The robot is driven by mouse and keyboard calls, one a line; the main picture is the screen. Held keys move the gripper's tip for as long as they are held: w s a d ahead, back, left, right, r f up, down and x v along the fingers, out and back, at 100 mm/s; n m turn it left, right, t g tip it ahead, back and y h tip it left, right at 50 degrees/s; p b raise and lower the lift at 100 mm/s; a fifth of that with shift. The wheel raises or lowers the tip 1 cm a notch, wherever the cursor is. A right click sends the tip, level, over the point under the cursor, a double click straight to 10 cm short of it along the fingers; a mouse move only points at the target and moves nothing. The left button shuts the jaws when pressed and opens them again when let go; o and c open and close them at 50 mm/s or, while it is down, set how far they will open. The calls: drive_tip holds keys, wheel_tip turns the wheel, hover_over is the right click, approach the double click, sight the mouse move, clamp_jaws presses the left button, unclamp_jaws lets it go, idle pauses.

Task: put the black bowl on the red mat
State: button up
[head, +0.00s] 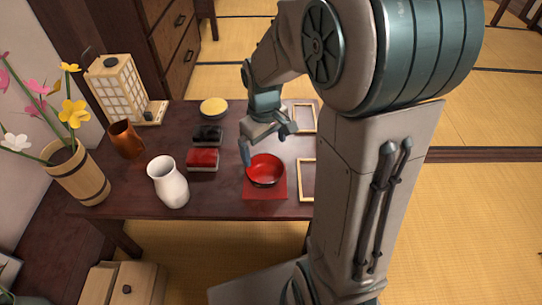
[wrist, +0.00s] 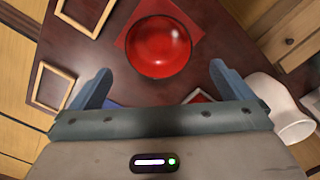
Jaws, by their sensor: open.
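A round bowl (head: 266,169), red inside with some dark shading, sits upright on the red mat (head: 265,194). It lies toward the mat's far side, and part of the mat shows in front of it. In the wrist view the bowl (wrist: 160,46) is ahead of my fingers, with a corner of the mat (wrist: 128,38) beside it. My gripper (head: 266,146) is open and empty, close to the bowl's far side. In the wrist view my fingers (wrist: 160,72) are spread wider than the bowl. Most of the bowl's outside is hidden.
Wood-framed pieces (head: 303,117) lie right of the bowl, partly behind my arm. To the left are a red box (head: 203,160), black box (head: 207,135), white vase (head: 168,182) and brown cup (head: 127,140). A yellow round thing (head: 214,106) and lantern (head: 118,88) stand farther back.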

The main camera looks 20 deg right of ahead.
drive_tip(key=s+r+m+t, duration=0.1)
drive_tip(key=s+r+m, duration=0.3)
drive_tip(key=s, duration=0.9)
drive_tip(key=shift+a+r+m, duration=0.15)
drive_tip(key=shift+r+m, duration=0.25)
drive_tip(key=shift+r, duration=0.1)
